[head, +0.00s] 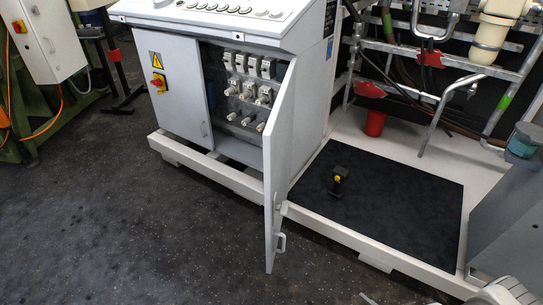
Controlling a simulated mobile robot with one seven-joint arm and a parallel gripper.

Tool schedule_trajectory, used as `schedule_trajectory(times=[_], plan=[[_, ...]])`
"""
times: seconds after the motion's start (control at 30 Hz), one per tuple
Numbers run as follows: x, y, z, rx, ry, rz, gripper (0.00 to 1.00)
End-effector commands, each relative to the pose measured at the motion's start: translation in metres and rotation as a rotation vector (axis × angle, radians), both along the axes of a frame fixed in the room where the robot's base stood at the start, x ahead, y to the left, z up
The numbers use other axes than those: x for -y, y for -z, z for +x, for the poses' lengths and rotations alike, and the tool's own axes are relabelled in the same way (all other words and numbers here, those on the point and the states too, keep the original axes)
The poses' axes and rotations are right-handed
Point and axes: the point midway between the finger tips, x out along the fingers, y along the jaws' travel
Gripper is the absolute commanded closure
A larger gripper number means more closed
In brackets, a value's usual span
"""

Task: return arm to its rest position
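Pale grey rounded parts, which look like my arm, show at the bottom right edge of the head view, cut off by the frame. No gripper fingers can be made out, so I cannot see what my gripper holds, if anything. The task names no other object.
A grey control cabinet (180,84) has its right door (282,150) swung open toward me. A black mat (400,215) on the pale platform holds a small black-and-yellow object (339,180). A red cup-like object (375,123) stands behind. Dark floor (130,235) is clear at left.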

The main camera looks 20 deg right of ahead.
Motion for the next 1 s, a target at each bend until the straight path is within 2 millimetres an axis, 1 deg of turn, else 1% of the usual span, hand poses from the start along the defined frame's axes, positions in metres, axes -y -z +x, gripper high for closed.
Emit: schedule_trajectory(times=[0.03, 0.17, 0.27, 0.37, 0.5, 0.67, 0.7, 0.77, 0.87, 1.0], plan=[[0.009, -0.014, 0.007, -0.009, -0.051, -0.036, 0.53], [0.021, -0.042, 0.023, -0.035, -0.169, -0.108, 0.53], [0.028, -0.068, 0.039, -0.053, -0.266, -0.173, 0.53], [0.033, -0.098, 0.059, -0.07, -0.373, -0.247, 0.53], [0.032, -0.142, 0.088, -0.091, -0.529, -0.364, 0.53], [0.02, -0.194, 0.121, -0.105, -0.699, -0.506, 0.53], [0.016, -0.208, 0.129, -0.106, -0.739, -0.542, 0.53], [0.008, -0.227, 0.14, -0.106, -0.799, -0.599, 0.53], [-0.008, -0.259, 0.157, -0.104, -0.895, -0.694, 0.53], [-0.035, -0.304, 0.178, -0.091, -1.021, -0.837, 0.53]])
